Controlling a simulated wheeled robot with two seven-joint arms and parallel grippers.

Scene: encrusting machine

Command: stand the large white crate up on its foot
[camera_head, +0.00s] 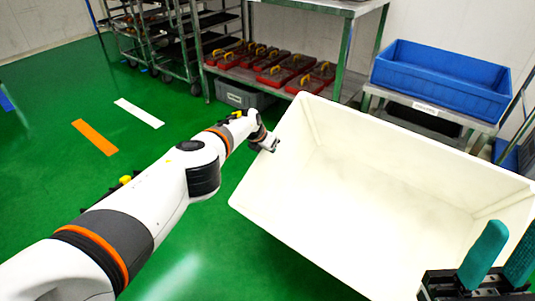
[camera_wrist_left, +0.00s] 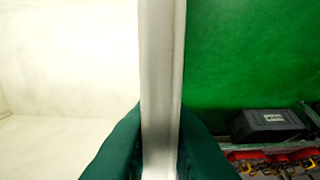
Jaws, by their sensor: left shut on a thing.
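The large white crate (camera_head: 300,215) fills the middle and right of the head view, its open side turned up toward me and its rim tilted. My left gripper (camera_head: 270,145) is shut on the crate's left rim. In the left wrist view the crate wall (camera_wrist_left: 162,70) runs between the teal fingers of the left gripper (camera_wrist_left: 162,155). My right gripper (camera_head: 503,257) is at the bottom right, in front of the crate, with its two teal fingers apart and nothing seen between them. The crate's underside and what it rests on are hidden.
A metal table (camera_head: 345,45) with red yellow-handled items (camera_head: 290,70) on its lower shelf stands behind the crate. A blue bin (camera_head: 440,80) sits on a low stand at the back right. Wheeled racks (camera_head: 165,45) stand back left.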

